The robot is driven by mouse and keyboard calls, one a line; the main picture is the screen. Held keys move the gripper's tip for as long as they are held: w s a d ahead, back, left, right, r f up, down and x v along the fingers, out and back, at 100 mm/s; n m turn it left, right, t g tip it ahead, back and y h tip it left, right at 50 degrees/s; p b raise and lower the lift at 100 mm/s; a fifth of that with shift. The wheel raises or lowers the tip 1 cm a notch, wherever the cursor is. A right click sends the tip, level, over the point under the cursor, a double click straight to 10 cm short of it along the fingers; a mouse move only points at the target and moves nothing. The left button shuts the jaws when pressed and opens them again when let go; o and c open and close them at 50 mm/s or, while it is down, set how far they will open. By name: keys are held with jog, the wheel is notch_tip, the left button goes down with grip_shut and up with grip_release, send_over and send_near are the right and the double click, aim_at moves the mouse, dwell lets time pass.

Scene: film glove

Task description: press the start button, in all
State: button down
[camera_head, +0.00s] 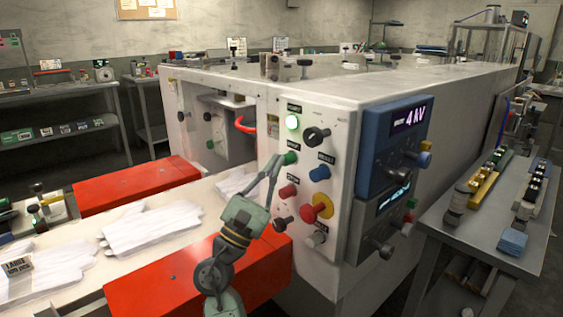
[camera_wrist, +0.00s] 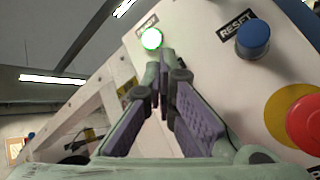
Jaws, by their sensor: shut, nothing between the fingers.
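A green button (camera_head: 289,158) sits on the white control panel (camera_head: 342,140), below a lit green-white round light (camera_head: 292,122). In the wrist view, my gripper (camera_wrist: 160,58) points at the panel, just below the lit light (camera_wrist: 151,39). The green button is not visible there, likely hidden by the fingers.
A blue RESET button (camera_head: 319,173), also in the wrist view (camera_wrist: 253,38), a red button (camera_head: 288,191) and a red mushroom button on yellow (camera_head: 318,207) are close by. White gloves (camera_head: 152,227) lie on the belt at left. Red covers (camera_head: 137,186) flank it.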

jog(key=shift+s+a, duration=0.5)
jog(key=shift+a, duration=0.2)
jog(key=s+a, duration=0.1)
jog(key=a, duration=0.1)
jog(key=s+a, duration=0.2)
dwell(0.6)
